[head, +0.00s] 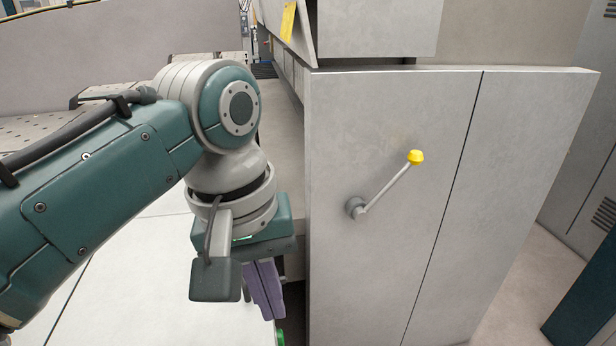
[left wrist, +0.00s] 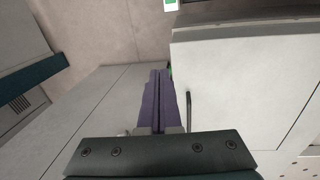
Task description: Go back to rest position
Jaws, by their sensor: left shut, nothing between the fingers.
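My left gripper (head: 268,312) points down at the lower middle of the head view, beside the left edge of the grey cabinet (head: 400,270). Its purple fingers are together and hold nothing. In the left wrist view the same fingers (left wrist: 159,75) lie side by side, close to a pale grey panel. I cannot tell whether they touch it. My right gripper is not in view.
A lever (head: 385,190) with a yellow knob (head: 416,157) stands out from the cabinet front, right of my left arm. A perforated grey table (head: 50,130) lies behind that arm. A pale surface (head: 130,300) below it is clear.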

